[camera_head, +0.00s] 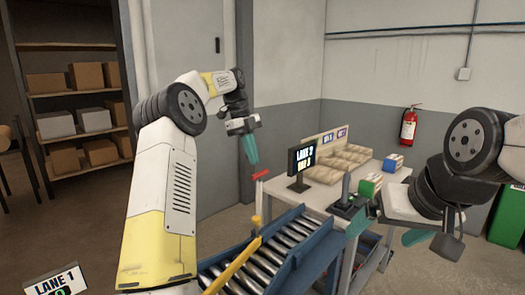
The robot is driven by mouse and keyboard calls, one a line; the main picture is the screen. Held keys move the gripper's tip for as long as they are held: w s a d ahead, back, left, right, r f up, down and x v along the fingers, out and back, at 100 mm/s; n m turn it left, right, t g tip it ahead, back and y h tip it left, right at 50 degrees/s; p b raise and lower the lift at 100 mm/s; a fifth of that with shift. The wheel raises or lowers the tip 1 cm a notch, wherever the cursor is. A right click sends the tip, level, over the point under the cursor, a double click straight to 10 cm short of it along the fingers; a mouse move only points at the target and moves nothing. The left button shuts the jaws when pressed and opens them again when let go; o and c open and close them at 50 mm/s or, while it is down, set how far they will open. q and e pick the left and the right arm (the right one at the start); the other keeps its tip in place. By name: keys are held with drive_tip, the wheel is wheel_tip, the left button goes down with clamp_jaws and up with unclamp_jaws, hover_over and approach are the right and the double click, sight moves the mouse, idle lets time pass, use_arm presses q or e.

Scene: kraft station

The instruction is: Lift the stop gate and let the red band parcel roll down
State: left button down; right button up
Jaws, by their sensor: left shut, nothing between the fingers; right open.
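The roller conveyor (275,259) slopes in the lower middle, with blue side rails and a yellow bar (232,266) along its left side. A red handle (261,174), perhaps the stop gate's, stands on a thin post above the conveyor's upper left end. My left gripper (251,163) is shut and empty, with its teal fingers pointing down just above and left of the red handle; I cannot tell whether they touch. My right gripper (410,236) is open beside the table's right side, partly hidden by its own arm. I cannot make out a red band parcel on the rollers.
A fire extinguisher (408,126) hangs on the wall. Shelves (74,92) stand far left.

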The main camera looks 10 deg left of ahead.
use_arm(q)
wheel_tip(320, 180, up, 3)
drive_tip(key=shift+w+r, duration=0.1)
drive_tip(key=shift+r, duration=0.1)
drive_tip(key=s+d+r+n+t+y, duration=0.1)
drive_tip(key=s+d+r+n+t, duration=0.15)
drive_tip(key=s+n, duration=0.35)
drive_tip(key=s+d+r+n+t+y, duration=0.15)
drive_tip(key=s+r+n, duration=0.3)
drive_tip(key=s, duration=0.45)
drive_tip(key=s+f+n+t, duration=0.2)
drive_tip(key=s+f+n, duration=0.3)
drive_tip(key=s+n, duration=0.2)
drive_tip(key=s+a+f+n+t+h, duration=0.1)
drive_tip(key=s+f+n, duration=0.5)
drive_tip(key=s, duration=0.6)
drive_tip(key=shift+a+f+n+t, duration=0.15)
drive_tip(key=shift+a+n+t, duration=0.05)
drive_tip(key=shift+n+t, duration=0.25)
